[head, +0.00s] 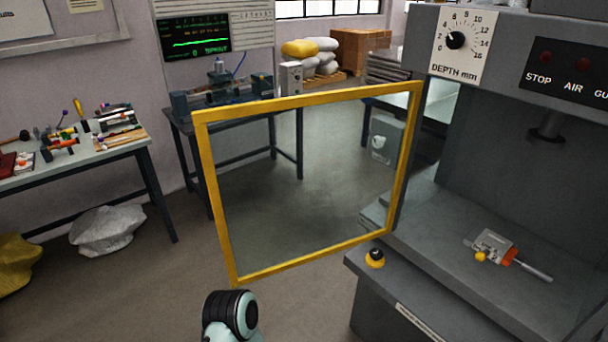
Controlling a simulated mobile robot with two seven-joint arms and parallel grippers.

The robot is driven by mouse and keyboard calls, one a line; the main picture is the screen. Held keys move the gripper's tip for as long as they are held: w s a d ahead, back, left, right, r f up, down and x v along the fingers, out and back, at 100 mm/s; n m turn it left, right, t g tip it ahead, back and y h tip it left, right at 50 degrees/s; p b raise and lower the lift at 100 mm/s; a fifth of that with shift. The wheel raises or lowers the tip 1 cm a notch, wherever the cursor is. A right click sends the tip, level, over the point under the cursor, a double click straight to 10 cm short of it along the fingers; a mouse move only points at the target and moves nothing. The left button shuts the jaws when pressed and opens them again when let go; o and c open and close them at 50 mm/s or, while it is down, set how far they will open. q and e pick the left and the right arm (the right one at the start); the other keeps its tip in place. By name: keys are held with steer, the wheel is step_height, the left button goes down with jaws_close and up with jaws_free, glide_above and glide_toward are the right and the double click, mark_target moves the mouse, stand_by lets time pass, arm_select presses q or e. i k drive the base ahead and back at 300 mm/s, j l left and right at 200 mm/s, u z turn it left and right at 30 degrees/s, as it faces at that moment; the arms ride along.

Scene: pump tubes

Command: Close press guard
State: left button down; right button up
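The press guard (203,165) is a yellow frame around a clear pane. It stands swung open, out to the left of the press (475,195), with its right edge at the press's left front corner. The press opening is uncovered. A rounded dark and pale link of my own arm shows at the bottom, below the guard's lower left corner and apart from it in the picture. Neither of my grippers is in view.
A metal fixture with an orange part and a rod (497,250) lies on the press bed. A yellow-and-black knob (375,258) sits on the front ledge. A cluttered bench (85,150) stands left, with a white sack (107,230) on the floor. Floor below the guard looks clear.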

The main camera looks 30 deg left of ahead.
mark_target(200, 118)
steer(key=j+z, duration=0.2)
steer(key=j, duration=0.9)
steer(key=j+z, duration=0.25)
steer(key=k+j+z, duration=0.2)
steer(key=j, duration=0.2)
steer(key=j+z, duration=1.25)
steer(key=i+j, duration=0.1)
steer(key=j, duration=0.2)
steer(key=j+u, duration=0.1)
steer(key=j, duration=0.2)
steer(key=i+j, duration=0.15)
steer(key=j, duration=0.15)
steer(key=k+j, duration=0.15)
steer(key=j, duration=0.25)
steer(key=z, duration=0.05)
